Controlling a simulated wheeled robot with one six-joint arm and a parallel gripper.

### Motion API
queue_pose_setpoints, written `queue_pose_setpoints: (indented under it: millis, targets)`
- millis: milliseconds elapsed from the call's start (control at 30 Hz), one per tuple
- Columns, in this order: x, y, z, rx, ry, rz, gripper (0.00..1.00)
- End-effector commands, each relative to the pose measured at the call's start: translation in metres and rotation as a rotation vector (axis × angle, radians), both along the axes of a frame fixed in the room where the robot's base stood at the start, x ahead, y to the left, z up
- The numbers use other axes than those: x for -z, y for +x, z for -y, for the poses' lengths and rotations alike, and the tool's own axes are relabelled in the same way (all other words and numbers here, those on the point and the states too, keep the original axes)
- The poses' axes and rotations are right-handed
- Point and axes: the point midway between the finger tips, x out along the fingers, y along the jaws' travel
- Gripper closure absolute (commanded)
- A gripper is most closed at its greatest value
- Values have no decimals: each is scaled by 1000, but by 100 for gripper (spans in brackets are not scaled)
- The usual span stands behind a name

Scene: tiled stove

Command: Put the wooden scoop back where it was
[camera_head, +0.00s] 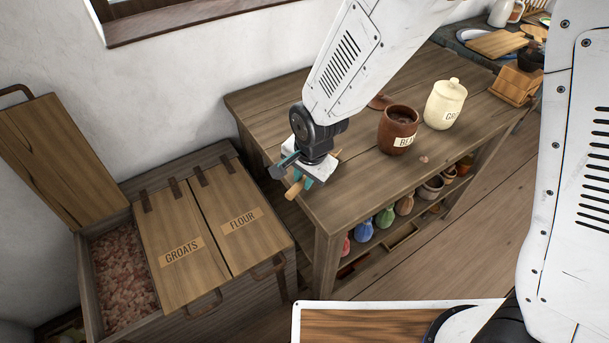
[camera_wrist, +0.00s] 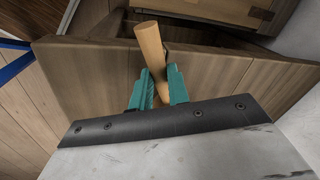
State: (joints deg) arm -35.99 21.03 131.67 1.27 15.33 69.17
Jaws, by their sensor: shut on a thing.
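My gripper (camera_head: 299,176) is at the left end of the wooden table, over its near edge. Its teal fingers (camera_wrist: 159,88) are shut on the wooden scoop, whose light brown round handle (camera_wrist: 151,46) sticks out between them in the wrist view. In the head view a short piece of the scoop (camera_head: 295,189) shows under the gripper. The scoop's bowl is not clearly seen; the gripper hides most of it.
The table (camera_head: 330,220) carries a brown jar (camera_head: 398,128) and a cream lidded jar (camera_head: 444,104). Left of it stands a bin chest with shut GROATS (camera_head: 180,270) and FLOUR (camera_head: 235,205) lids and an open compartment of pinkish contents (camera_head: 122,265). Small pots fill the lower shelf.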

Motion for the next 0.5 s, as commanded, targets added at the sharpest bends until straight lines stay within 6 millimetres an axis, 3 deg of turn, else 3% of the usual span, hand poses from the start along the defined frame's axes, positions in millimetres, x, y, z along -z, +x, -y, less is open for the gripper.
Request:
queue_pose_setpoints:
  millis: [33,100,500]
  targets:
    - [2,0,0,0,-1,-1,80]
    - [1,0,0,0,-1,-1,61]
    - [-7,0,0,0,1,2,61]
